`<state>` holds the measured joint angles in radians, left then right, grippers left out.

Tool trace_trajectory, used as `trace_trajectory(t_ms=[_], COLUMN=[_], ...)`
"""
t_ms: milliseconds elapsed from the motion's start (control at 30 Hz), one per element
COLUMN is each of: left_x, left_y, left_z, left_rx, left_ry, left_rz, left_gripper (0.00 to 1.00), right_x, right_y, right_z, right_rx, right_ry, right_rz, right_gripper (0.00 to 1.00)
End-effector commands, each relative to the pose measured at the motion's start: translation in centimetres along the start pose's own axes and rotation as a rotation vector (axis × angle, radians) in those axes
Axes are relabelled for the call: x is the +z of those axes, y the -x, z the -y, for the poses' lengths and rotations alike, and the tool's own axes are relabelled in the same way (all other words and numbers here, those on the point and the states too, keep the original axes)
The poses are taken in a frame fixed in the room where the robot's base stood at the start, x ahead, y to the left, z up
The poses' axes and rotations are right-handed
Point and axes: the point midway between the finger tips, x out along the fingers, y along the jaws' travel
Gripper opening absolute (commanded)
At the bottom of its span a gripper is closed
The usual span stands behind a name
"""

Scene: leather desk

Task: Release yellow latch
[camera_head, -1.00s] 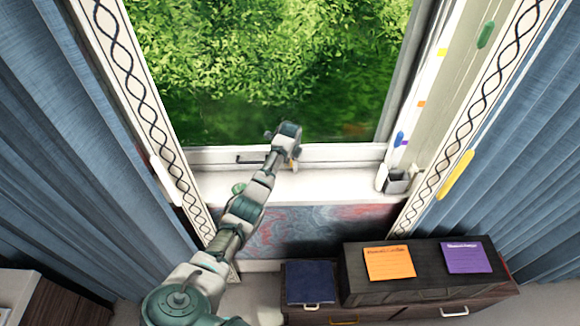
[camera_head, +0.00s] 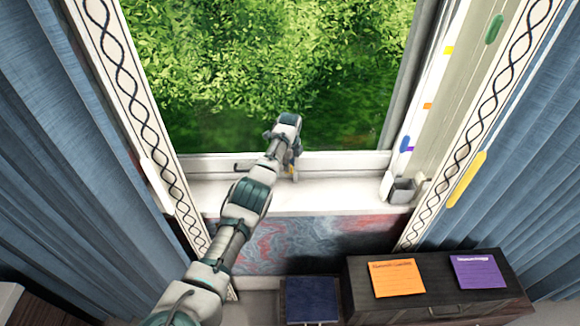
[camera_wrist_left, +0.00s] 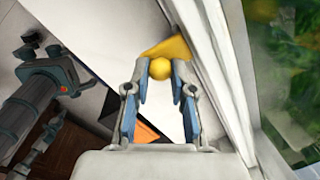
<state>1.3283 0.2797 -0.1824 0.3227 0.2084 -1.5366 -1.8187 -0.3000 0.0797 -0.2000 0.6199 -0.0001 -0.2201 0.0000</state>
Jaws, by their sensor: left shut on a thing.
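The yellow latch (camera_head: 292,169) is on the lower rail of the window frame, just above the white sill. In the left wrist view it shows as a yellow plate (camera_wrist_left: 172,47) with a round yellow knob (camera_wrist_left: 160,69). My left gripper (camera_head: 293,161) reaches over the sill to the latch. In the wrist view its two fingers (camera_wrist_left: 161,82) sit on either side of the knob and are shut on it. In the head view the fingers hide part of the latch. My right gripper is not clearly seen in any view.
A dark handle (camera_head: 245,167) is on the rail left of the latch. A small grey cup (camera_head: 402,191) stands at the sill's right end. Below are a dark cabinet (camera_head: 440,302) with orange and purple notes and a dark blue item (camera_head: 311,298). Blue curtains (camera_head: 50,150) flank the window.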

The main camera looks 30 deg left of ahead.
Motion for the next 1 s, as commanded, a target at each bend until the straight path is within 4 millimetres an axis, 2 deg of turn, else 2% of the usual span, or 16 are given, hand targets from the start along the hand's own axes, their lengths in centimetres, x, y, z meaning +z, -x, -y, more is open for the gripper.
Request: trace_trajectory(t_ms=[367,400,467,500,833,1000], left_x=[0.2,0.2,0.2,0.2,0.1,0.1], left_y=[0.3,0.3,0.3,0.2,0.3,2.0], left_z=[0.3,0.3,0.3,0.2,0.1,0.2], left_rx=[-0.012,-0.012,-0.011,-0.010,-0.005,-0.008], left_ry=[0.000,0.000,0.000,0.000,-0.001,-0.001], left_rz=[0.007,0.007,0.006,0.006,0.002,0.004], left_gripper=[0.00,0.31,0.46,0.48,0.48,0.48], right_x=[0.0,0.0,0.0,0.0,0.1,0.1], right_y=[0.0,0.0,0.0,0.0,0.0,0.0], right_z=[0.0,0.0,-0.1,-0.1,-0.3,-0.1], right_rx=[0.000,0.000,0.001,0.001,0.003,0.002], right_ry=[0.000,0.000,0.000,0.000,0.001,0.001], right_rz=[0.000,0.000,0.000,0.000,-0.001,-0.001], right_gripper=[0.00,0.00,0.00,0.00,0.00,0.00])
